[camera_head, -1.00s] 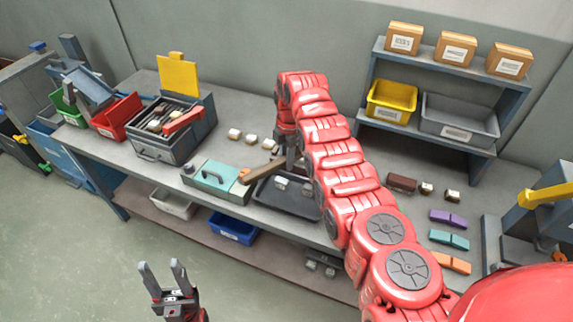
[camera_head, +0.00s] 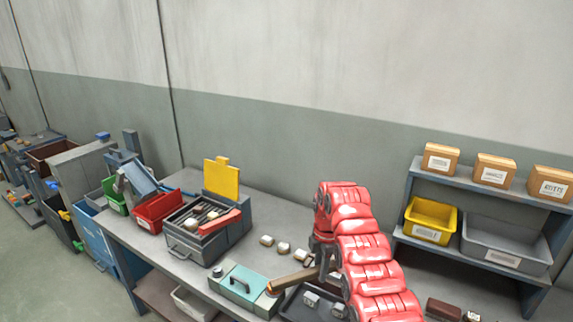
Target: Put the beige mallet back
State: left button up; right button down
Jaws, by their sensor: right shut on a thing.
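My right gripper (camera_head: 323,268) is shut on the beige mallet (camera_head: 292,281), above the work table. The mallet shows as a brown, stick-like shape with an orange end. It points from the gripper down to the left, toward the teal-lidded box (camera_head: 240,287). My red right arm comes in from the lower right, and its wrist hides part of the mallet and the gripper's fingers. I cannot tell whether the mallet touches anything below. My left gripper is out of view.
A dark tray (camera_head: 290,312) lies beneath the gripper. Small pale blocks (camera_head: 284,248) lie behind it. A grey toolbox (camera_head: 207,241) with a raised yellow lid and a red bin (camera_head: 157,212) stand left. A shelf (camera_head: 475,252) with bins and cartons stands right.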

aim_at(334, 270)
jog(key=shift+w+d+m+b, duration=0.25)
jog(key=shift+m+b, duration=0.1)
jog(key=shift+m, duration=0.45)
jog(key=m+b, duration=0.1)
jog(key=m, duration=0.1)
jog(key=d+r+m+b, duration=0.1)
jog(key=m, duration=0.2)
jog(key=m+b, duration=0.1)
jog(key=m, duration=0.2)
jog(key=shift+w+d+r+t, duration=0.15)
jog(key=shift+w+d+t, duration=0.1)
jog(key=shift+d+t, duration=0.05)
jog(key=s+m+b, duration=0.1)
jog(key=m, duration=0.2)
jog(key=s+d+m+b, duration=0.1)
jog(key=m, duration=0.2)
jog(key=s+m+b, duration=0.1)
jog(key=m, duration=0.2)
jog(key=shift+d+h, duration=0.2)
jog(key=shift+h, duration=0.1)
jog(key=m, duration=0.1)
jog(key=s+m, duration=0.1)
jog(key=shift+d+m, duration=0.2)
jog(key=shift+m, duration=0.1)
jog(key=shift+a, duration=0.1)
